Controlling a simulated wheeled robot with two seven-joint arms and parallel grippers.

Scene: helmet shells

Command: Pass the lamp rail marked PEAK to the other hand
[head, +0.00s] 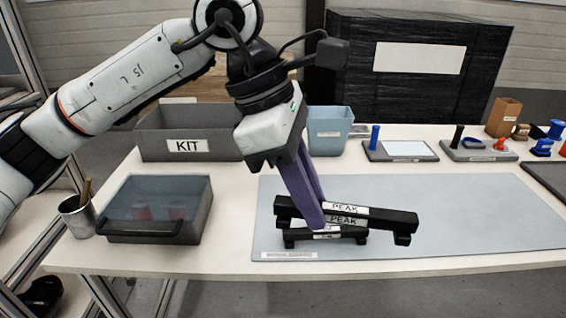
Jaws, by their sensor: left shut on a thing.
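A black lamp rail (385,218) shows PEAK on white labels on its top and front. It is a bar with short feet at its ends, seen low over the grey mat (450,205). My left gripper (319,218) points down with its purple fingers shut on this rail left of its middle. The fingers cover part of the rail and its labels. A second, shorter-looking black rail (297,237) shows below and in front of it; its label is too small to read. I cannot tell whether the two rails touch. My right gripper is not in view.
Stands with blue and orange parts (480,151) line the back right. The mat's right part is clear.

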